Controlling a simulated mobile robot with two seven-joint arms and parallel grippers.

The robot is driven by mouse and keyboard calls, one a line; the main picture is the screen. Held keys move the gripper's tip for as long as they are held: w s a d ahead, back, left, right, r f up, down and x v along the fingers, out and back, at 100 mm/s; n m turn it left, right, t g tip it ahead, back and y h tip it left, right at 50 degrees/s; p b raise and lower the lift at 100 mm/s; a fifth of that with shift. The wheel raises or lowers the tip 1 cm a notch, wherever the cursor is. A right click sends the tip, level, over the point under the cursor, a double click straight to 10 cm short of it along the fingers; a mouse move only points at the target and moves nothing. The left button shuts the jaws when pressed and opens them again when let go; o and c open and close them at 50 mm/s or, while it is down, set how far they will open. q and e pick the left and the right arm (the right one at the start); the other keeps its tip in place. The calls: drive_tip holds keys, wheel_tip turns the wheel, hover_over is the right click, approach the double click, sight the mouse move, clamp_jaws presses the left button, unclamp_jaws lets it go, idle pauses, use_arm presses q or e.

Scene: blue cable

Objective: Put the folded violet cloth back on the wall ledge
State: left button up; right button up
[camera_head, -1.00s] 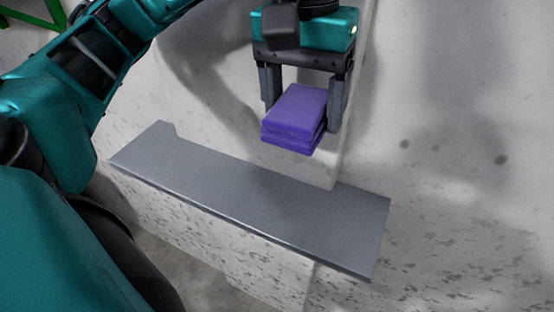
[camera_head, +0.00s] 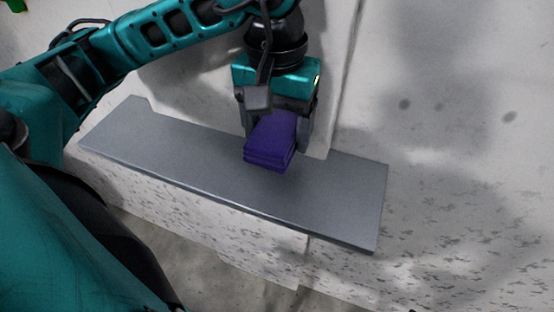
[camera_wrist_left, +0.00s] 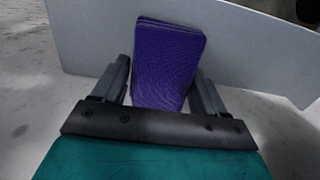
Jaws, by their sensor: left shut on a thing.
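The folded violet cloth (camera_head: 270,140) is a small layered block between the fingers of my left gripper (camera_head: 276,138). The gripper is shut on it and points down at the grey wall ledge (camera_head: 190,165). In the head view the cloth appears at or just above the back middle of the ledge; I cannot tell whether it touches. In the left wrist view the cloth (camera_wrist_left: 168,65) stands between the two fingers (camera_wrist_left: 162,85), with the ledge (camera_wrist_left: 235,50) behind it. My right gripper is not in view.
The ledge is bare on both sides of the cloth. A pale speckled wall (camera_head: 450,130) rises behind it, with a vertical corner or edge (camera_head: 343,80) near the gripper. The ledge's front edge drops to open floor (camera_head: 170,240).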

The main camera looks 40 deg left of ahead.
sight(277, 127)
use_arm(q)
wheel_tip(277, 127, down, 7)
drive_tip(key=o, duration=1.6)
drive_tip(key=shift+r, duration=0.15)
wheel_tip(277, 127, up, 12)
drive_tip(key=shift+a+f+p, duration=0.1)
drive_tip(key=shift+a+p, duration=0.05)
drive_tip(key=shift+p, duration=0.15)
